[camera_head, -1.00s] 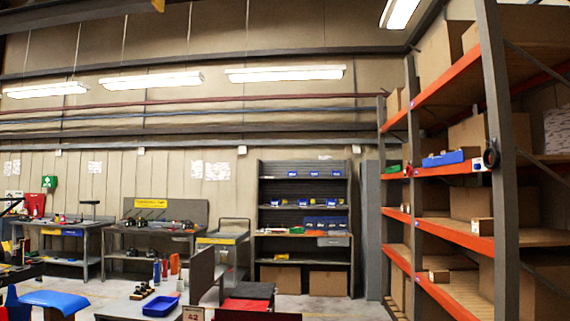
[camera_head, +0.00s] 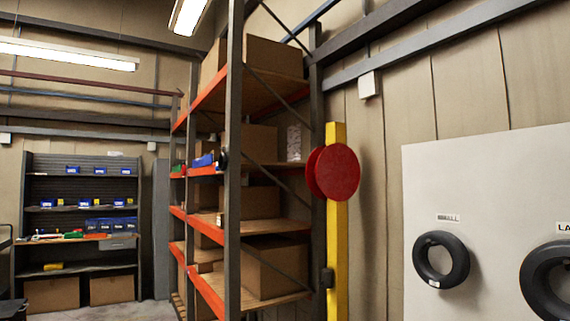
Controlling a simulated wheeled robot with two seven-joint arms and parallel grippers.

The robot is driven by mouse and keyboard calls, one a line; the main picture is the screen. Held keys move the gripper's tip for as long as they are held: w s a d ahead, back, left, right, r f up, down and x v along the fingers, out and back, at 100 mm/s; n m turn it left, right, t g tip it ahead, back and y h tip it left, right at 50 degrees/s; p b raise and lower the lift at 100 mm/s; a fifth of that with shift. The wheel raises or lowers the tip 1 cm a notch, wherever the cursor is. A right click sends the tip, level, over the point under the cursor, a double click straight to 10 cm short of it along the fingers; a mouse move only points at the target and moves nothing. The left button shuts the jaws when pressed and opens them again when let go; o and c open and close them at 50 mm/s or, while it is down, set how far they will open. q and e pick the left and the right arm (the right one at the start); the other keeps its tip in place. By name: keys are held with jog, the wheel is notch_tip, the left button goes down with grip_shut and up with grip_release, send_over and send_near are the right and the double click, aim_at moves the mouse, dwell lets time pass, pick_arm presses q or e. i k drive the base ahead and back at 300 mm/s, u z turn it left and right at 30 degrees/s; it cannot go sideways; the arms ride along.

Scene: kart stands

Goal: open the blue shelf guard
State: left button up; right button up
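I cannot make out a blue shelf guard for certain. A small blue object (camera_head: 203,160) sits at the front edge of a middle level of the tall orange-and-grey rack (camera_head: 233,190); it looks like a bin, but it is too small to tell. Small blue bins also stand on the grey shelf unit (camera_head: 28,190) at the left. Neither of my grippers is in view.
Cardboard boxes (camera_head: 262,270) fill the rack levels. A yellow post (camera_head: 337,240) with red discs (camera_head: 337,172) stands right of the rack. A white board (camera_head: 480,190) with black tyres (camera_head: 441,259) is at the right. Little floor shows.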

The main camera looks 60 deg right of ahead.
aim_at(207, 159)
jog(key=z, duration=0.75)
jog(key=i, duration=0.85)
jog(key=z, duration=0.55)
